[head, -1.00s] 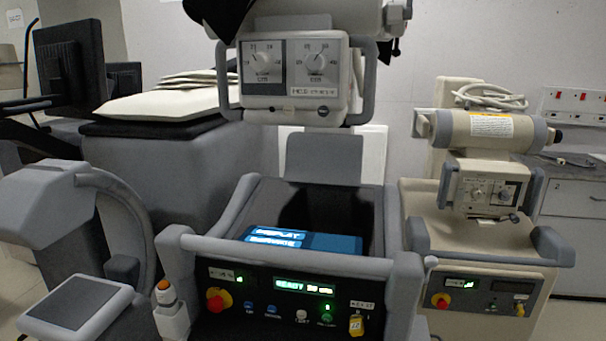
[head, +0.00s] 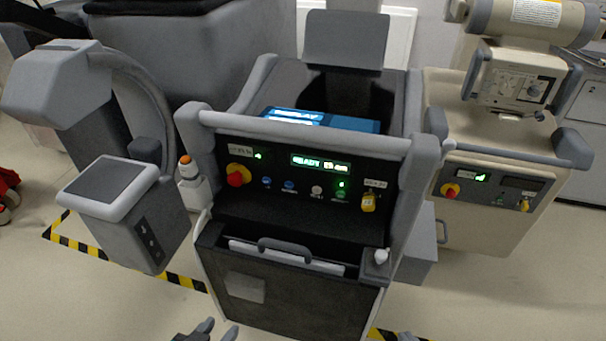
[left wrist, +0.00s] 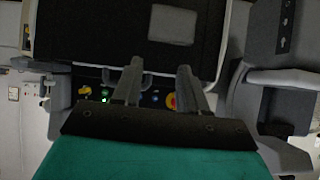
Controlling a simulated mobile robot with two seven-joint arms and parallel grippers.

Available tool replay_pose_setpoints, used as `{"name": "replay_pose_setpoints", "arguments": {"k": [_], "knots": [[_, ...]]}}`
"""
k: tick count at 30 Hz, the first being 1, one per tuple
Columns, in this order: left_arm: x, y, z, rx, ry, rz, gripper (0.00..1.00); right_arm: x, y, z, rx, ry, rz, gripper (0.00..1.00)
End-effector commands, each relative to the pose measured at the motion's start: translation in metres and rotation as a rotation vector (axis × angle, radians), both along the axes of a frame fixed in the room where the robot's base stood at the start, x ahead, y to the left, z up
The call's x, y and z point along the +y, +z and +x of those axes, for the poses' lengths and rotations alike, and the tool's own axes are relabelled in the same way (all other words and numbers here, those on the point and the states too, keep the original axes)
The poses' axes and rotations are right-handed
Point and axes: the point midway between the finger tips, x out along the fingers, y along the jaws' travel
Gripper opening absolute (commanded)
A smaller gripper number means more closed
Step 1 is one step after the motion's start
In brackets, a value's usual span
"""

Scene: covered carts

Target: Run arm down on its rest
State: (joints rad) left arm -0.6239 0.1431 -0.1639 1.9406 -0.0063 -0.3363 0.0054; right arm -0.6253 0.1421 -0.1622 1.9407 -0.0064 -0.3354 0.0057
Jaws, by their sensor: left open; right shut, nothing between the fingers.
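The grey mobile X-ray cart (head: 300,118) stands in the middle of the head view. Its black control panel (head: 275,205) has a lit green display (head: 320,164) reading READY and a small number, a red knob on yellow (head: 237,176), several small buttons including a green one (head: 341,195), and a yellow key switch (head: 368,202). The cart's raised arm is out of view. My left gripper (head: 219,329) is open and empty at the bottom edge, below the panel; the left wrist view shows its two spread fingers (left wrist: 160,75). My right gripper (head: 405,337) barely shows at the bottom edge, shut.
A beige cart (head: 500,200) with its own arm lowered stands at the right. A grey unit with a slanted pad (head: 112,187) stands at the left. The floor at the front left is clear.

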Motion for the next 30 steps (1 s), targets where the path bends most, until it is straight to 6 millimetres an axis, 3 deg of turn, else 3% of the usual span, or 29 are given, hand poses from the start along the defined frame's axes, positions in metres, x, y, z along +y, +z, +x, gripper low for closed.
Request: {"name": "replay_pose_setpoints", "arguments": {"k": [2, 15, 30], "knots": [[0.0002, 0.0005, 0.001, -0.002, 0.0, 0.001, 0.42, 0.0, 0.0002, 0.0003, -0.001, 0.0, 0.0, 0.0], [0.0006, 0.0007, 0.0014, -0.003, 0.001, 0.001, 0.0, 0.0001, 0.0003, 0.0003, -0.001, 0.0, 0.0, 0.0], [0.001, -0.0007, -0.0008, 0.002, 0.002, 0.002, 0.0, 0.0003, 0.0001, 0.0003, 0.0, 0.0, 0.0, 0.0]]}}
